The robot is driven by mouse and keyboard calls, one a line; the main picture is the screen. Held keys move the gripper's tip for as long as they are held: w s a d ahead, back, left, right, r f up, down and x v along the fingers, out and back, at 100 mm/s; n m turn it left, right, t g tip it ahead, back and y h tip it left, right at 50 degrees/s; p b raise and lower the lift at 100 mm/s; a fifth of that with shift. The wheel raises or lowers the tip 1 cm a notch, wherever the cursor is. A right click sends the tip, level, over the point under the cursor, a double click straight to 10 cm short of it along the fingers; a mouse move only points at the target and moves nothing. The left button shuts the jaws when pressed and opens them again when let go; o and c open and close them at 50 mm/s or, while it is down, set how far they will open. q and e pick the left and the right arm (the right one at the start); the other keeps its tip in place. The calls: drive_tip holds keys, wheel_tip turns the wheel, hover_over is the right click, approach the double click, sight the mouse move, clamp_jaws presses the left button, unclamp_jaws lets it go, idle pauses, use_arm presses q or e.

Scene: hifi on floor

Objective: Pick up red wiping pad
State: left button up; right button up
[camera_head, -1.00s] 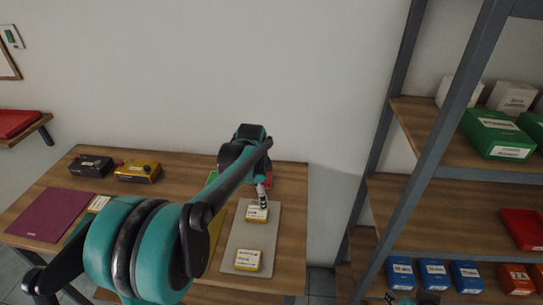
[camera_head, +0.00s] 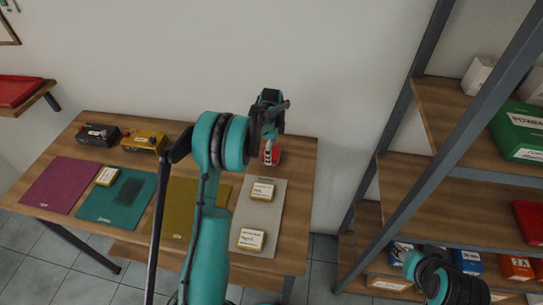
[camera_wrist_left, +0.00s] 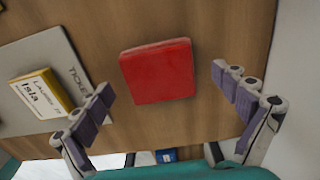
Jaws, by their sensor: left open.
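The red wiping pad (camera_wrist_left: 157,71) lies flat on the wooden table in the left wrist view, between my open fingers and beyond their tips. In the head view only part of the pad (camera_head: 275,155) shows behind my left gripper (camera_head: 268,152), at the back right of the table. My left gripper (camera_wrist_left: 161,82) is open and empty above the table, with one finger to each side of the pad. The gap in height cannot be told exactly. A right arm part shows at lower right in the head view, but no right fingers show.
A grey mat (camera_head: 277,215) with two yellow-and-white boxes lies in front of the pad. Ochre, teal (camera_head: 98,208) and purple (camera_head: 62,185) mats lie to the left. Black (camera_head: 98,135) and yellow (camera_head: 144,142) cases stand at the back. A wall is behind; a shelf rack (camera_head: 450,150) stands right.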

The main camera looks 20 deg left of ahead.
sight(275, 153)
use_arm(q)
drive_tip(key=shift+f, duration=0.7)
drive_tip(key=shift+r, duration=0.1)
drive_tip(key=shift+c, duration=1.2)
drive_tip(key=c, duration=1)
drive_tip(key=shift+r, duration=0.5)
drive_tip(key=r, duration=0.2)
drive_tip(key=d+r+p, duration=0.1)
drive_tip(key=r, duration=0.1)
drive_tip(key=shift+w+d, duration=0.15)
drive_tip(key=shift+w, duration=0.05)
drive_tip(key=w+d+r, duration=0.4)
drive_tip(key=d+r, duration=0.2)
drive_tip(key=d, duration=0.3)
drive_tip(key=shift+d+p, duration=0.25)
drive_tip(key=shift+p, duration=0.15)
